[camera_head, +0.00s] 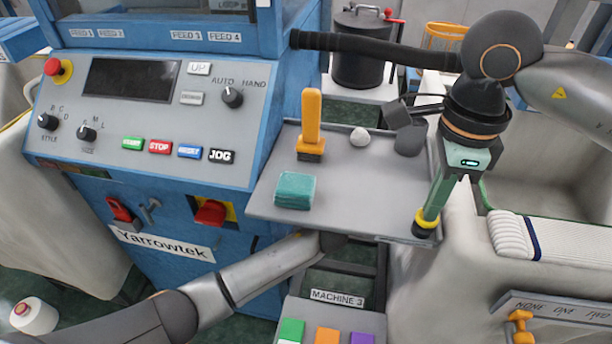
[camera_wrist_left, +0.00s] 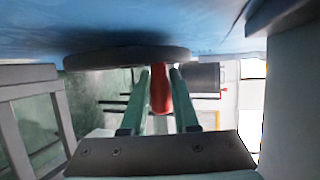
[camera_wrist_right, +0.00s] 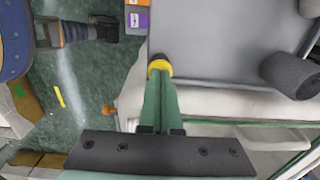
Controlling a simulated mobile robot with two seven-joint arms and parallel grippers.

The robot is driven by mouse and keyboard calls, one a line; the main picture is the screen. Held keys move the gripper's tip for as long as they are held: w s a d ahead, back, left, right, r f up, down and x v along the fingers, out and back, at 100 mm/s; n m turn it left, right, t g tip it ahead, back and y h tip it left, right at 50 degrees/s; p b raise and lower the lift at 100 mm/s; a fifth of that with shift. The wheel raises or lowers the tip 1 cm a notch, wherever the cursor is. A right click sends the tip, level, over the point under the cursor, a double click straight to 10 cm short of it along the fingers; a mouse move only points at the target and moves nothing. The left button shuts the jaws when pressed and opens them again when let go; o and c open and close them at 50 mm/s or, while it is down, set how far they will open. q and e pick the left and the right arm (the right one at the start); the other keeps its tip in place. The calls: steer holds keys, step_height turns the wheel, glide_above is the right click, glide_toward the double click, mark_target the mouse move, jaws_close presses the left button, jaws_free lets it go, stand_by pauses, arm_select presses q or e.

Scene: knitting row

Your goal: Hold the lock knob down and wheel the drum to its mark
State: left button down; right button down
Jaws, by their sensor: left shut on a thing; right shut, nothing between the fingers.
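A small yellow and black knob (camera_head: 425,228) is at the front right corner of the grey tray. My right gripper (camera_head: 432,208) is shut and empty, pointing down with its tips at the knob, and seems to touch it. The knob (camera_wrist_right: 159,64) also shows at the fingertips in the right wrist view. In the left wrist view my left gripper (camera_wrist_left: 158,80) is shut on a red handle (camera_wrist_left: 160,95) beside a grey wheel (camera_wrist_left: 125,57) seen edge-on. In the head view that hand is hidden beyond the machine's side. No mark on the wheel is visible.
The grey tray (camera_head: 380,205) holds a yellow-handled brush (camera_head: 311,120), a teal cloth (camera_head: 295,190), a pale ball and dark cylinders. The blue machine's control panel (camera_head: 150,110) fills the left. A MACHINE 3 sign stands below the tray.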

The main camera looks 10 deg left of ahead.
arm_select(q)
steer(key=shift+s+f+n+t+y, duration=0.35)
steer(key=shift+s+f+t, duration=0.25)
steer(key=shift+t, duration=0.35)
steer(key=shift+s+f+n+t+y, duration=0.4)
steer(key=shift+f+t, duration=0.3)
steer(key=shift+t, duration=0.25)
steer(key=c, duration=0.7)
jaws_free()
steer(key=v, duration=1.2)
steer(key=shift+s+r, duration=0.1)
steer(key=shift+r, duration=0.05)
